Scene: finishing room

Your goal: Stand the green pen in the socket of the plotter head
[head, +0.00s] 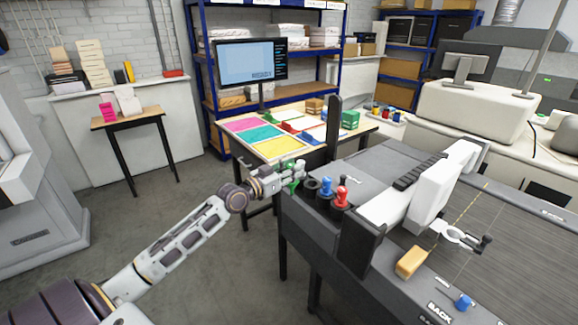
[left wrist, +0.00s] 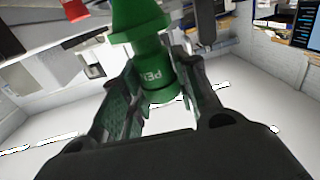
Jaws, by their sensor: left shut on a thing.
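The green pen (head: 291,188) is held in my left gripper (head: 288,178), beside the left end of the plotter's pen rack. The left wrist view shows the green pen (left wrist: 150,62) between the two fingers of the gripper (left wrist: 158,80), with lettering on its body. The fingers are shut on it. The plotter head (head: 430,190) is a white carriage across the dark bed, well to the right of the pen. A white arm with a ring-shaped socket (head: 452,234) sticks out from it. I cannot see into the socket. My right gripper is not in view.
A blue pen (head: 326,187) and a red pen (head: 342,191) stand in the rack, right of an empty-looking ring (head: 311,184). A dark upright post (head: 334,125) rises behind. A tan block (head: 410,262) and a blue knob (head: 463,302) are on the plotter's front.

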